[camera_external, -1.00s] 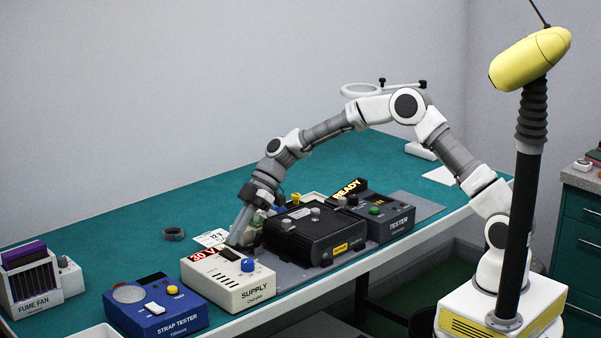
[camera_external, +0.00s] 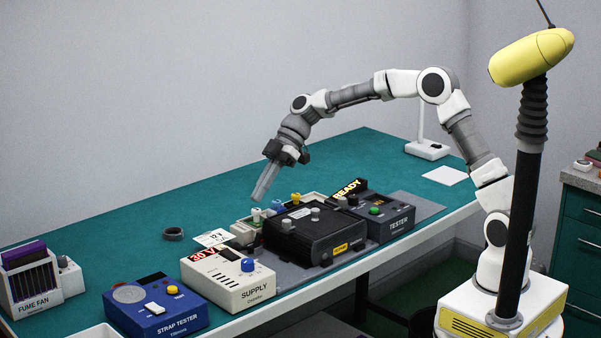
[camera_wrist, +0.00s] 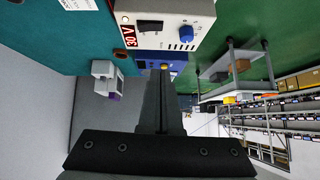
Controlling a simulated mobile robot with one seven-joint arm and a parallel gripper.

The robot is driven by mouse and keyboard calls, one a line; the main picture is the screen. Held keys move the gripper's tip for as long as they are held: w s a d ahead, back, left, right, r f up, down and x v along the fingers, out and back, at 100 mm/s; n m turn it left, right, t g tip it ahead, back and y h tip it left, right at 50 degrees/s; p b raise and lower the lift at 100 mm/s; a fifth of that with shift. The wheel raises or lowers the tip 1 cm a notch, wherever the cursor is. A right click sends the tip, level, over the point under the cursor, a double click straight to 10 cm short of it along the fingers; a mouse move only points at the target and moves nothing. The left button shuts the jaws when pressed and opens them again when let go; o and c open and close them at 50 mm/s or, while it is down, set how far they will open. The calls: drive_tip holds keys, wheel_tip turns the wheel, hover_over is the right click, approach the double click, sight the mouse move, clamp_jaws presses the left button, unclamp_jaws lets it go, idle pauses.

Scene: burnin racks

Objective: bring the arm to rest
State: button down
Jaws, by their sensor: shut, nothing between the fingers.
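My gripper (camera_external: 261,190) is shut and empty. In the external view its fingers point down and to the left, in the air above the bench, just behind the black boxed unit and the supply. My arm arches from the base at the right. In the wrist view the shut fingers (camera_wrist: 163,90) run up the middle of the picture, with the supply (camera_wrist: 165,25) beyond their tips. Nothing touches the fingers in either view.
Below my gripper stand the white supply (camera_external: 228,281), the black unit (camera_external: 314,240) and the tester (camera_external: 385,219) with a READY sign. The blue strap tester (camera_external: 155,310) and fume fan (camera_external: 32,284) are at the left. The back of the teal bench (camera_external: 200,205) is largely clear.

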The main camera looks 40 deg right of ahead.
drive_tip(key=s+d+r+m+t+h+p, duration=0.1)
drive_tip(key=s+d+r+m+t+h, duration=0.15)
drive_tip(key=s+d+r+m, duration=0.45)
drive_tip(key=s+d+r+m+t+h+p, duration=0.15)
drive_tip(key=s+d+h, duration=0.25)
drive_tip(key=s+d, duration=0.55)
drive_tip(key=s+d+m+t+h, duration=0.2)
drive_tip(key=s+d+m, duration=0.7)
drive_tip(key=s+d, duration=0.2)
drive_tip(key=shift+s+d+p, duration=0.4)
drive_tip(key=shift+s+p, duration=0.05)
drive_tip(key=shift+s, duration=0.8)
drive_tip(key=shift+f+h, duration=0.1)
drive_tip(key=shift+h, duration=0.15)
